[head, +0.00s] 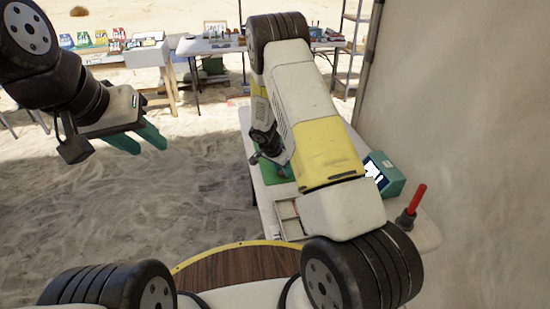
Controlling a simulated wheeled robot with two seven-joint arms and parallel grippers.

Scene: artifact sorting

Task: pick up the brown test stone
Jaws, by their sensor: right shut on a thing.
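My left gripper (149,148) hangs at the left above the sand, with two green fingers apart and nothing between them. My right arm reaches out over the white side table on the right. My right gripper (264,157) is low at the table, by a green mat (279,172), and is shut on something. Its fingertips and what they hold are mostly hidden behind my own arm. I cannot make out the brown test stone in this view.
On the white table (425,228) are an open compartment tray (288,217), a teal device with a screen (388,176) and a red-handled tool (413,203). A tent wall (460,120) borders the right. Farther tables (213,45) stand at the back. Open sand lies left.

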